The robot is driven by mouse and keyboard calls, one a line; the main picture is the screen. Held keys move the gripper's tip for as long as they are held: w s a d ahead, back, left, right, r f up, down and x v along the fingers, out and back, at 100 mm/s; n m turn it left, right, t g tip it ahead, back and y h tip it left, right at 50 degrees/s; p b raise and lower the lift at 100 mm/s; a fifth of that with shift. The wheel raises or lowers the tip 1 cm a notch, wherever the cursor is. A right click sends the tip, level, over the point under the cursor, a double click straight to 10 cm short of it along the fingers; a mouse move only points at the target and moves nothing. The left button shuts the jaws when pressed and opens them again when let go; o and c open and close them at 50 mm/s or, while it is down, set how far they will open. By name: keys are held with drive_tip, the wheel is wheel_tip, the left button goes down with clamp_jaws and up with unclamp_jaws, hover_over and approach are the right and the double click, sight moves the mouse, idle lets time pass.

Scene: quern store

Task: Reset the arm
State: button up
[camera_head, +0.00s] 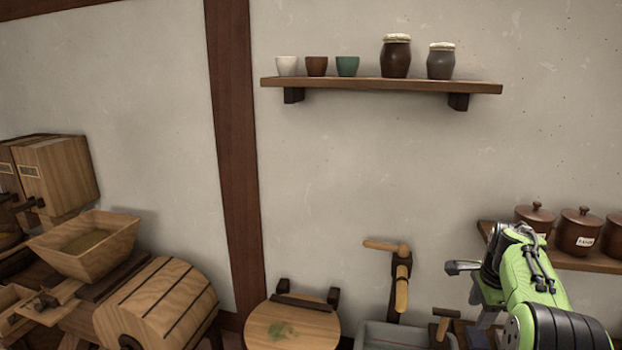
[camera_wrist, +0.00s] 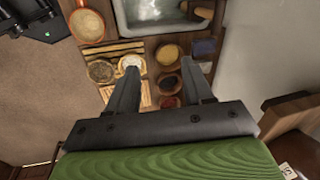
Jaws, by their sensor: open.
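My green and black arm stands at the lower right of the head view, with my gripper (camera_head: 466,268) at its left end, in front of the wall. In the wrist view my gripper (camera_wrist: 160,88) shows as two dark fingers standing well apart, with nothing between them. It hangs above a wooden worktop that holds small bowls and a grey basin (camera_wrist: 168,28). The fingers touch nothing that I can make out.
A shelf with lidded brown jars (camera_head: 578,232) stands close behind my arm at right. A wall shelf (camera_head: 385,86) with cups and jars is higher up. A round wooden board (camera_head: 290,328), a grey trough (camera_head: 385,338) and a wooden barrel (camera_head: 155,305) stand below.

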drive_tip(key=s+a+r+n+t, duration=0.1)
drive_tip(key=s+a+r+n, duration=0.8)
drive_tip(key=s+a+r, duration=0.4)
drive_tip(key=s+a+f+n, duration=0.2)
drive_tip(key=s+a+n, duration=0.1)
drive_tip(key=s, duration=0.3)
drive_tip(key=s+a+f+n+t, duration=0.1)
drive_tip(key=s+a+f+n, duration=0.1)
drive_tip(key=s, duration=0.5)
drive_tip(key=s+a+f+n+t, duration=0.1)
drive_tip(key=s+a+f+n, duration=0.2)
drive_tip(key=s, duration=0.4)
drive_tip(key=shift+a+n+y, duration=0.3)
drive_tip(key=shift+a+n, duration=0.45)
drive_tip(key=shift+n, duration=0.45)
idle(3.5)
